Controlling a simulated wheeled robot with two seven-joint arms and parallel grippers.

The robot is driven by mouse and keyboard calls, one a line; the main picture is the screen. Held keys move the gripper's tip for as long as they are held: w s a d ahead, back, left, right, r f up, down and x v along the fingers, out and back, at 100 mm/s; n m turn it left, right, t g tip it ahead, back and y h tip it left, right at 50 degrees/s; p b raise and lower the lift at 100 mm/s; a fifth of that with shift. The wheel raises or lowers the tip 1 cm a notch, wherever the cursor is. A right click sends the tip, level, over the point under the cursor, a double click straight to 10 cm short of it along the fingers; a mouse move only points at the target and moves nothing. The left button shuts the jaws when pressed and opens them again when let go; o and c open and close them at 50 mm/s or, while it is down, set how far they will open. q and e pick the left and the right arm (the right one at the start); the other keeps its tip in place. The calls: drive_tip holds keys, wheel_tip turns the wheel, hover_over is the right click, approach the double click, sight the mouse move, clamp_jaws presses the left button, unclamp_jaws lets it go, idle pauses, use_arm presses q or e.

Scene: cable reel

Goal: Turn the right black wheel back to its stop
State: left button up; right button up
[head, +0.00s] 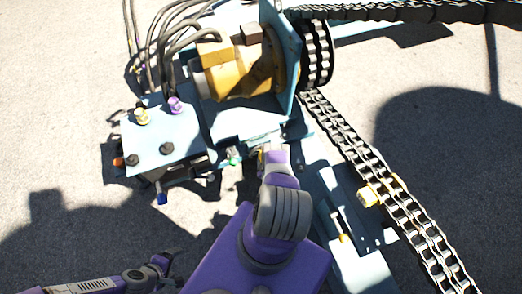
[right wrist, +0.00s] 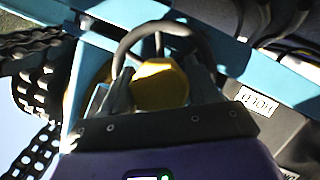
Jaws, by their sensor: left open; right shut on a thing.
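In the head view my purple right arm reaches up the middle and hides the wheel and most of the right gripper. My left gripper (head: 170,268) is open and empty at the lower left of the head view, over the ground and apart from the machine.
A pale blue box (head: 185,133) with coloured knobs stands left of the yellow motor (head: 238,75). Black hoses rise behind it. A chain (head: 375,175) runs down the right side. A black panel with a "HOLD" label (right wrist: 256,101) is close on the right. Bare ground lies left.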

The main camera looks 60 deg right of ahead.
drive_tip(key=shift+s+a+f, duration=0.1)
drive_tip(key=shift+a+f, duration=0.15)
drive_tip(key=o, duration=1.3)
drive_tip(key=shift+c, duration=0.2)
drive_tip(key=shift+o, duration=1)
drive_tip(key=shift+d, duration=0.15)
drive_tip(key=shift+r, duration=0.1)
drive_tip(key=p+v, duration=0.3)
drive_tip(key=v, duration=0.4)
drive_tip(key=shift+s+a, duration=0.15)
drive_tip(key=shift+a, duration=0.1)
drive_tip(key=shift+r, duration=0.1)
